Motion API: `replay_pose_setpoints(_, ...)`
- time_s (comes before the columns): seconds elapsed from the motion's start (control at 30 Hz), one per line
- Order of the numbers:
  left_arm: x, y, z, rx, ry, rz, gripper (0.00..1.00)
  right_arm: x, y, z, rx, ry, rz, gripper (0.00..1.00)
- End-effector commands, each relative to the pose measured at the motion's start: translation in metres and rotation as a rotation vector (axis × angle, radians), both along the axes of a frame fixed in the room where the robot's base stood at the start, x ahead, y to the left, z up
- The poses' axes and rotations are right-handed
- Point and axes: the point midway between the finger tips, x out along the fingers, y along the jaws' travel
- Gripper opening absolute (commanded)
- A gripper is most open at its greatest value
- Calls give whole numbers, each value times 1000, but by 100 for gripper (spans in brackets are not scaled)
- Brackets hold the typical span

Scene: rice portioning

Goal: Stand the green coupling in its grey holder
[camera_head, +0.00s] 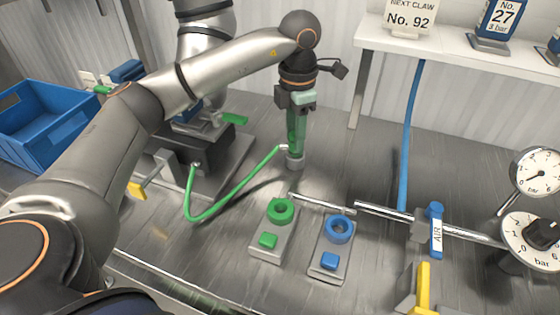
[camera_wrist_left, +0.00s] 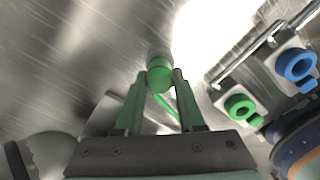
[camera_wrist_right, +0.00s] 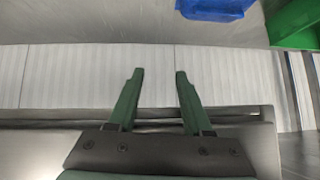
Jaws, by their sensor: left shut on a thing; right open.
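My left gripper (camera_head: 297,138) points down and is shut on the green coupling (camera_wrist_left: 159,76), seen between its fingertips in the left wrist view. In the head view the fingers mostly hide the coupling. A green hose (camera_head: 236,190) runs from near the fingertips in a loop to the left. A short grey cylinder (camera_head: 295,161) is directly below the fingertips. I cannot tell whether it is the holder or the coupling's own end, nor whether the coupling is seated. My right gripper (camera_wrist_right: 160,74) is open and empty in the right wrist view.
In front are a block with a green ring (camera_head: 280,210) and one with a blue ring (camera_head: 340,229). A metal pipe with a blue AIR valve (camera_head: 436,228) and gauges (camera_head: 535,172) is at right. A blue bin (camera_head: 60,113) is at left.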

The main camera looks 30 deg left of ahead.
Motion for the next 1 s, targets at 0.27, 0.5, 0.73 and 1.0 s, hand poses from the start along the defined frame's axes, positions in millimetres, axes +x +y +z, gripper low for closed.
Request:
replay_pose_setpoints(0.27, 0, 0, 0, -1, -1, 0, 45, 1, 0, 1, 1, -3, 0, 50)
replay_pose_setpoints(0.5, 0, 0, 0, -1, -1, 0, 72, 1, 0, 1, 1, -3, 0, 50)
replay_pose_setpoints(0.73, 0, 0, 0, 0, 0, 0, 78, 1, 0, 1, 1, -3, 0, 50)
replay_pose_setpoints(1.0, 0, 0, 0, 0, 0, 0, 100, 1, 0, 1, 1, -3, 0, 50)
